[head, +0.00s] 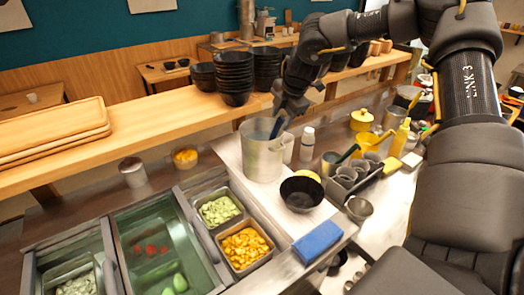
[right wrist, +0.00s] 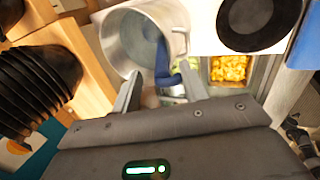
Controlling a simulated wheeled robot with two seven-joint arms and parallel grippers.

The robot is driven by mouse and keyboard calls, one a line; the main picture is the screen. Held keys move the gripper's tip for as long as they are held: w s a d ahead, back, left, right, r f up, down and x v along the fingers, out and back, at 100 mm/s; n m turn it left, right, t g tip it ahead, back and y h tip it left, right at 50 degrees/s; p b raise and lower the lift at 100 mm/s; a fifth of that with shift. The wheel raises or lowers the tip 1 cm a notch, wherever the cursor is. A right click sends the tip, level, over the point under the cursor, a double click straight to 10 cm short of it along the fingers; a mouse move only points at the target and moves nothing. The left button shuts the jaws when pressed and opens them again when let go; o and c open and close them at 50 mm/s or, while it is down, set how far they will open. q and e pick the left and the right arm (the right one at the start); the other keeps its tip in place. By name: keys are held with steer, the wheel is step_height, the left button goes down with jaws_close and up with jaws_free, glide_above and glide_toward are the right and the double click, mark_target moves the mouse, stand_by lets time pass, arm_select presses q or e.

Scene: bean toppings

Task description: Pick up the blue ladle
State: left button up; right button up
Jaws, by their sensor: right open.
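The blue ladle (head: 277,127) stands in a large metal pot (head: 262,157) on the white counter, its handle rising above the rim and its lower part hidden. My right gripper (head: 289,108) is just above the pot's rim, close to the handle's upper end. In the right wrist view, the blue ladle (right wrist: 162,62) appears between the two open fingertips of my right gripper (right wrist: 160,84), beside the rim of the metal pot (right wrist: 125,42). Whether the fingers touch the handle is not clear. My left gripper is not in view.
A black bowl (head: 300,194) and a blue sponge (head: 318,241) lie on the counter. Food bins with green and orange toppings (head: 245,248) are at the front. Stacked black bowls (head: 234,75) stand on the wooden shelf behind. Cups and bottles crowd the right.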

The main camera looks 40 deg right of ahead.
mark_target(277, 134)
steer(key=p+x, duration=0.3)
steer(key=x, duration=0.1)
steer(key=shift+s, duration=0.15)
steer(key=shift+w+f, duration=0.2)
steer(key=shift+f, duration=0.3)
steer(key=shift+a, duration=0.15)
steer(key=shift+c, duration=0.6)
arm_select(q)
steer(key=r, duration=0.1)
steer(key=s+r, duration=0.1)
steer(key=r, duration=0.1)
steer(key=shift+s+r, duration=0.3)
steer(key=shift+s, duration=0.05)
arm_select(e)
jaws_close()
